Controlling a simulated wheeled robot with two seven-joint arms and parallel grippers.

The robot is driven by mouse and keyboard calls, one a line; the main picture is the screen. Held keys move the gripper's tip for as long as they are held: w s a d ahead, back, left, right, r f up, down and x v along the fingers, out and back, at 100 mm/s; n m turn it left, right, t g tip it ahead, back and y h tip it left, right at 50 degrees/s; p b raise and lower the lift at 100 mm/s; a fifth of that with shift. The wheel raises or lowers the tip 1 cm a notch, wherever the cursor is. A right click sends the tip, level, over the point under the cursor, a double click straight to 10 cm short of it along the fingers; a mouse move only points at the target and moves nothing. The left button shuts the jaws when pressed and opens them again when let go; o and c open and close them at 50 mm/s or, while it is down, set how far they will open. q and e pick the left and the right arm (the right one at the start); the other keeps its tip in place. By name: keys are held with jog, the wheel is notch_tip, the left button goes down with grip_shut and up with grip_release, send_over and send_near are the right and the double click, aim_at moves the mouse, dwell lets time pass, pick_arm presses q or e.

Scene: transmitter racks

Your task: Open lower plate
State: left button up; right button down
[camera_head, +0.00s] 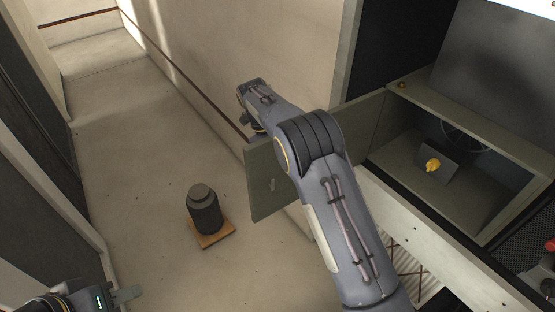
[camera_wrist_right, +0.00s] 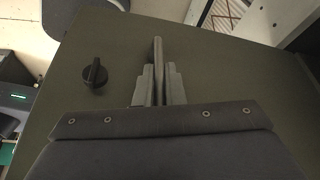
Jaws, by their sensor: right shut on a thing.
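The lower plate (camera_head: 268,190) is a grey-green door panel, swung out from an open compartment (camera_head: 403,160) at the right of the head view. My right arm crosses in front of it and hides part of it. In the right wrist view the plate (camera_wrist_right: 215,65) fills most of the picture, with a black knob (camera_wrist_right: 95,74) left of the fingers. My right gripper (camera_wrist_right: 158,84) is shut on a thin upright handle (camera_wrist_right: 158,50) on the plate. My left gripper (camera_head: 128,294) is at the bottom left of the head view, away from the plate; its finger gap is unclear.
A dark weight-like cylinder (camera_head: 205,212) stands on a wooden board (camera_head: 213,238) on the floor, left of the plate. The compartment holds a yellow knob (camera_head: 432,165) and a round fan grille. A wall runs behind the plate. The floor aisle (camera_head: 130,170) at left is clear.

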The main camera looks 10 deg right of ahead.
jog(key=shift+a, duration=0.1)
jog(key=c, duration=1.5)
grip_release()
jog(key=shift+r, duration=0.1)
jog(key=shift+v, duration=3.8)
